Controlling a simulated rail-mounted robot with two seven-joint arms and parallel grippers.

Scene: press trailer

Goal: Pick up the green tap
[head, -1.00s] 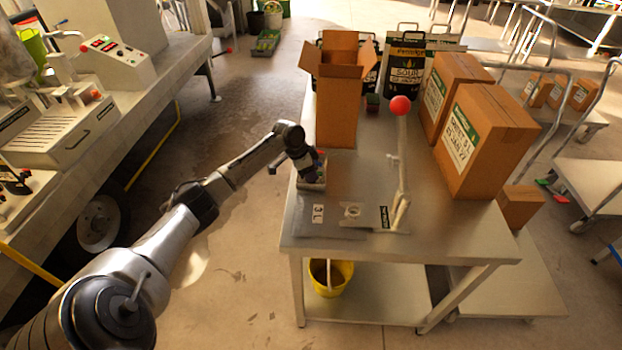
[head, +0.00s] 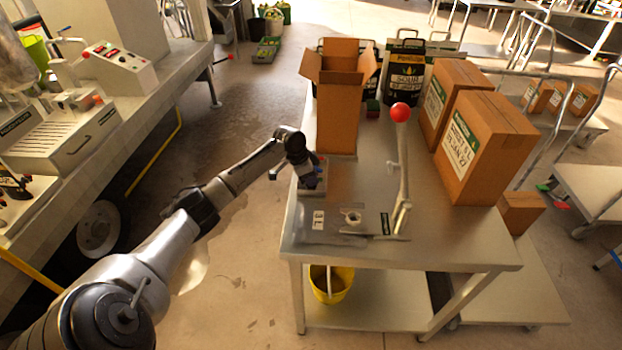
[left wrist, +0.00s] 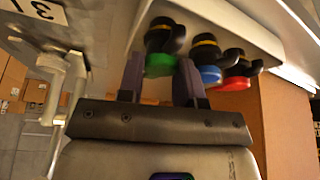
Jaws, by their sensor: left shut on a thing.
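The green tap (left wrist: 160,65) has a black body with a yellow ring and a green end. In the left wrist view it sits between the two fingers of my left gripper (left wrist: 161,80), which is shut on it. A blue-ended tap (left wrist: 209,75) and a red-ended tap (left wrist: 235,82) stand beside it, just outside the fingers. All three are at a pale tray (left wrist: 250,28). In the head view my left gripper (head: 311,180) points down over the tray at the table's left edge and largely hides the taps. I cannot tell whether the green tap is clear of the tray.
A tall open carton (head: 338,115) stands right behind the gripper. A lever device with a red ball (head: 400,112) rises from a plate on the steel table (head: 450,225). Two closed cartons (head: 480,150) stand at the right. The table's front right is clear.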

